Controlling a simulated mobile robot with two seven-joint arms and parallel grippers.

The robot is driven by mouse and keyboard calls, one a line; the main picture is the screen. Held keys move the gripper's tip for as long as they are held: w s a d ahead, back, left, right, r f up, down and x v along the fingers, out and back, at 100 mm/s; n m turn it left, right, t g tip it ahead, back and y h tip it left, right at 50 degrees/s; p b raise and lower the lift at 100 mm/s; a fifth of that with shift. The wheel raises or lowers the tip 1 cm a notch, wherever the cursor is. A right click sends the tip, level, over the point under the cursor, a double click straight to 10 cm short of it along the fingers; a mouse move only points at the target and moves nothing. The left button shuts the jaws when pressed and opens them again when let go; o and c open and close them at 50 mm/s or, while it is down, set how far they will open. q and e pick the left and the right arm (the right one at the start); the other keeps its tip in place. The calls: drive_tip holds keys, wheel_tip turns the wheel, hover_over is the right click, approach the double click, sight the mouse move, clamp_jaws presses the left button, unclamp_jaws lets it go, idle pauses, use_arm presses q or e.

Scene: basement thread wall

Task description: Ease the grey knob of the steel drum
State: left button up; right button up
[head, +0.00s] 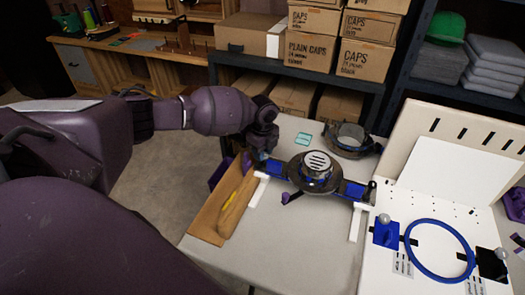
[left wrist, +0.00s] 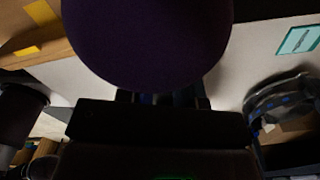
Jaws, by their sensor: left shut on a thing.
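The steel drum (head: 316,165), with a slotted silver top and a dark round rim, sits on a blue bar (head: 354,189) on the pale table. My left gripper (head: 262,157) is at the left end of this bar, left of the drum. Its jaws are shut on a small part there, which I take to be the grey knob; fingers and wrist hide it. In the left wrist view a dark purple rounded shape covers the middle, and the jaw tips cannot be made out. My right gripper is in neither view.
A brown wooden tray (head: 208,218) with a yellow-marked piece lies at the table's left. A dark ring-shaped cap frame (head: 350,138) and a teal card (head: 304,139) lie behind the drum. A white board with a blue hoop (head: 410,243) stands right. The table front is clear.

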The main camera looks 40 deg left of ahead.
use_arm(q)
drive_tip(key=o, duration=0.9)
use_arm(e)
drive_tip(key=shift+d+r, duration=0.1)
use_arm(q)
drive_tip(key=shift+o, duration=0.2)
drive_tip(key=shift+r, duration=0.5)
wheel_tip(320, 180, up, 10)
drive_tip(key=p, duration=0.1)
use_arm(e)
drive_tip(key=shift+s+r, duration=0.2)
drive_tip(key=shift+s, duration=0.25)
use_arm(q)
drive_tip(key=shift+f, duration=0.1)
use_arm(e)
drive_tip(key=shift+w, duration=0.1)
